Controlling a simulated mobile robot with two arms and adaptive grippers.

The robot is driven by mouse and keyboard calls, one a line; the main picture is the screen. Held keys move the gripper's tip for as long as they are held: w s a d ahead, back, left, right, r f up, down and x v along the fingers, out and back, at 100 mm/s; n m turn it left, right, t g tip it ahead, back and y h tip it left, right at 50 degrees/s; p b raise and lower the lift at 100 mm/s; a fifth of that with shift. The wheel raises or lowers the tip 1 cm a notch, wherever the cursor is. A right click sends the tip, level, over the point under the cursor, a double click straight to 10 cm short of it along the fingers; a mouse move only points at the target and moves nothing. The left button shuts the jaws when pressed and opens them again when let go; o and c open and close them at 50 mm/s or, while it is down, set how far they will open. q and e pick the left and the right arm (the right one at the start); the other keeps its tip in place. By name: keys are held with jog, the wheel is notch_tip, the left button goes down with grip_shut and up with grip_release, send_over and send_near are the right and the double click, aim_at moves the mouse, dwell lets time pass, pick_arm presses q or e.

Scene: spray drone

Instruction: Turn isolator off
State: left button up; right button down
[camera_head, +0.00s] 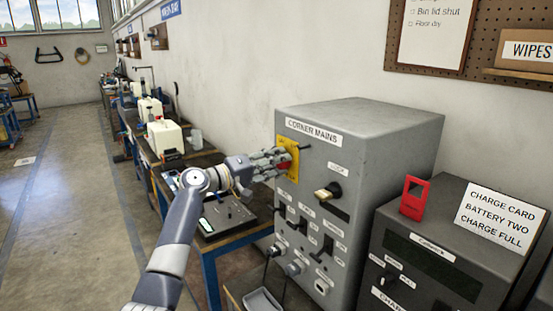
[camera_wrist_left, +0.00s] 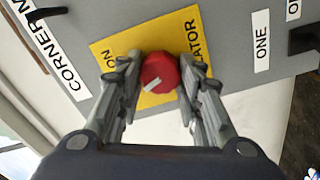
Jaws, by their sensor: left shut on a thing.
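The isolator is a red rotary knob (camera_wrist_left: 160,73) with a white pointer mark, on a yellow plate (camera_wrist_left: 133,45) lettered "ON" and partly "…LATOR". The plate (camera_head: 293,170) is on the front of the grey cabinet (camera_head: 385,130) labelled "CORNER MAINS". My left gripper (camera_wrist_left: 159,76) has its two fingers on either side of the red knob, shut on it. In the head view my left gripper (camera_head: 280,160) reaches the plate from the left and covers much of the knob. The rest of the plate's lettering is hidden by the fingers. My right gripper is not in view.
A black and cream handle (camera_head: 328,192) and several switches (camera_head: 328,244) are on the same cabinet front. A dark charger box (camera_head: 440,250) with a red tag (camera_head: 414,198) and a white card (camera_head: 499,217) stands to the right. A workbench runs behind my left arm.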

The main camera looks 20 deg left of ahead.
pick_arm(q)
jog(key=shift+n+p, duration=1.15)
jog(key=shift+n, duration=1.15)
jog(key=o, duration=1.1)
jog(key=shift+f, duration=0.1)
jog(key=shift+c, duration=0.2)
jog(key=v, duration=1.2)
